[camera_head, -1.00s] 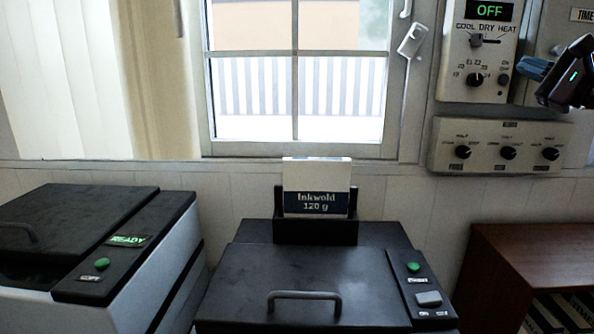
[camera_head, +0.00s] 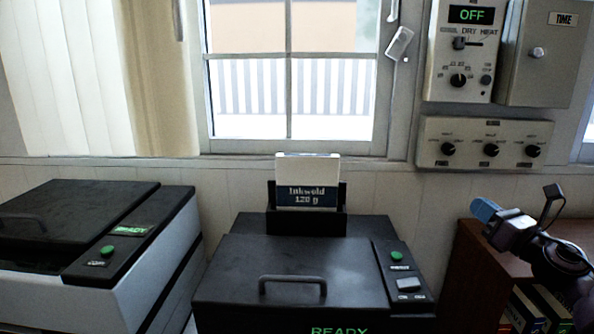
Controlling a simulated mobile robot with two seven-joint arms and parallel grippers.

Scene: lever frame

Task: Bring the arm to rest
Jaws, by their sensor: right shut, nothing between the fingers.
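My right gripper (camera_head: 484,210) is at the right side of the picture, in front of and over the brown wooden cabinet (camera_head: 462,275). Its blue fingers are shut with nothing between them and point up and left. My purple and black wrist and forearm run down to the lower right edge of the picture. The fingers look apart from the wall panels and the printers. I cannot tell how high they are above the cabinet top. My left gripper is not in view.
A black printer (camera_head: 275,258) with a paper pack (camera_head: 307,183) in its rear tray stands at the centre. Another printer (camera_head: 125,205) is at the left. A control panel reading OFF (camera_head: 460,50), a TIME box (camera_head: 540,55) and a dial panel (camera_head: 485,145) hang on the wall.

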